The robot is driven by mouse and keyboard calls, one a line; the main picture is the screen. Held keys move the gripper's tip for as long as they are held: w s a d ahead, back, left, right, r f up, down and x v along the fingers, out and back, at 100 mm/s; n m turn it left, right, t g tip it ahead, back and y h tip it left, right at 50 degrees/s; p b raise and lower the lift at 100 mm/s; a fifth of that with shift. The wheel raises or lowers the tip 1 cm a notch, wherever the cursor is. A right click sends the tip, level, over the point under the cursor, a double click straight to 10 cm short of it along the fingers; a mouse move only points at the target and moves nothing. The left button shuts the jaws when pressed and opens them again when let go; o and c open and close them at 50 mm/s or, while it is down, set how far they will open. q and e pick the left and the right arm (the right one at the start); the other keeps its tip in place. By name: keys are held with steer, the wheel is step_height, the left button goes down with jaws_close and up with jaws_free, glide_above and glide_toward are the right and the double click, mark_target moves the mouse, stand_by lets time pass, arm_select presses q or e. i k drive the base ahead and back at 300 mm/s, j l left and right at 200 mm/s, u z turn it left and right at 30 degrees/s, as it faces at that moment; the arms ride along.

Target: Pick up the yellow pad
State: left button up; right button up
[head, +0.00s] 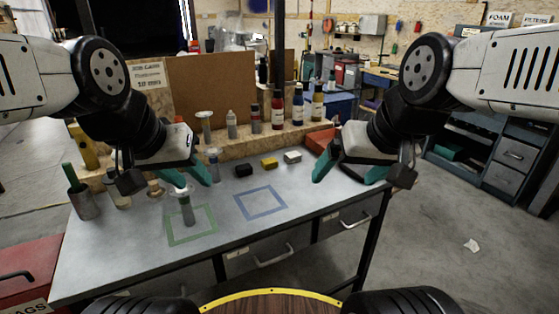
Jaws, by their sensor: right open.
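The yellow pad (269,163) is a small block lying on the grey table, between a black pad (243,170) on its left and a whitish pad (292,157) on its right. My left gripper (190,178) has teal fingers that stand apart; it is over the left part of the table, well left of the yellow pad. My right gripper (348,178) is open and empty over the table's right end, to the right of the pads. Neither gripper touches the yellow pad.
A green square outline (192,240) and a blue square outline (261,215) mark the tabletop (330,200). A grey-topped cylinder (186,208) stands at the green square. Several bottles (277,110) stand on a wooden ledge behind. The blue square is clear.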

mark_target(268, 163)
steer(key=u, duration=0.85)
steer(key=i+l+u, duration=0.15)
steer(key=l+u, duration=0.25)
steer(key=l, duration=0.25)
steer(key=l+u, duration=0.45)
steer(key=l, duration=0.9)
